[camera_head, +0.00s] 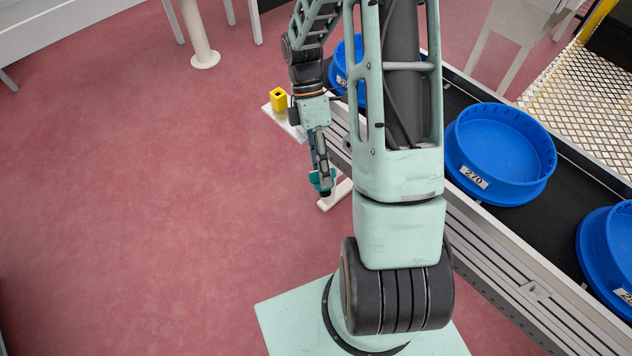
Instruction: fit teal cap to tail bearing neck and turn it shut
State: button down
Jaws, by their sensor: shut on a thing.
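My gripper (321,174) points down beside the near side of the conveyor, left of my forearm. It is shut on the teal cap (316,181), a small teal piece showing around the fingertips. A small dark piece (326,193) shows just below the cap. I cannot tell whether it is the tail bearing neck or a fingertip, or whether the cap touches the neck. A pale bracket (333,199) sticks out from the conveyor side right under the gripper.
The conveyor (500,235) runs diagonally on the right and carries blue tubs, one labelled 270 (500,150). A yellow block (279,99) sits on a pale plate (284,120) beyond the gripper. The red floor (150,200) at left is clear.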

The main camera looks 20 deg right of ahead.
jog(key=d+f+n+t+h+b, duration=0.1)
jog(key=d+f+n+h+b, duration=0.3)
jog(key=f+n+h+b, duration=0.7)
jog(key=w+a+f+n+t+h+b, duration=0.2)
jog(key=w+n+t+h+b, duration=0.3)
jog(key=w+n+t, duration=0.3)
jog(key=n+t+h, duration=0.1)
jog(key=n+t, duration=0.3)
jog(key=shift+h, duration=0.4)
jog(key=shift+a+r, duration=0.1)
jog(key=shift+a, duration=0.05)
jog(key=shift+p, duration=0.3)
jog(key=shift+p+x, duration=0.4)
jog(key=shift+x, duration=2.5)
